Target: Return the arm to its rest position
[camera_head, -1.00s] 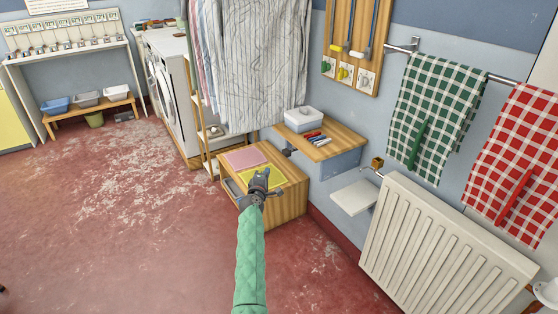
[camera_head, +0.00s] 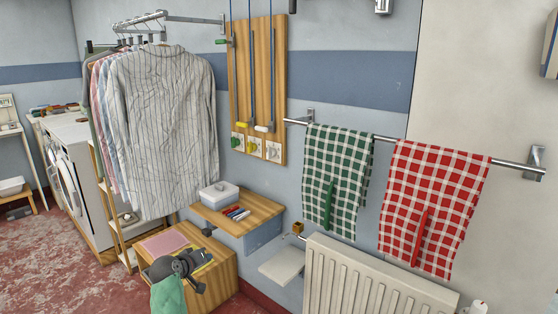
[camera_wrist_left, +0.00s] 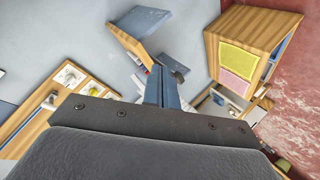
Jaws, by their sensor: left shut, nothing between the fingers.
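My left gripper (camera_head: 196,264) is dark grey, with a green sleeve behind it at the bottom of the head view. It shows in front of the low wooden cabinet (camera_head: 217,276), which bears a pink cloth (camera_head: 164,243) and a yellow one, the latter partly hidden by the gripper. In the left wrist view the fingers (camera_wrist_left: 163,88) are together and hold nothing. The cabinet stands to their upper right there, apart from them. My right gripper is in neither view.
A wooden wall shelf (camera_head: 252,217) with a white box (camera_head: 218,194) and markers juts out behind the gripper. A white radiator (camera_head: 370,280), a small white shelf (camera_head: 283,266) and a rail with green (camera_head: 336,165) and red (camera_head: 430,190) checked towels are to the right. Shirts (camera_head: 165,120) hang at left.

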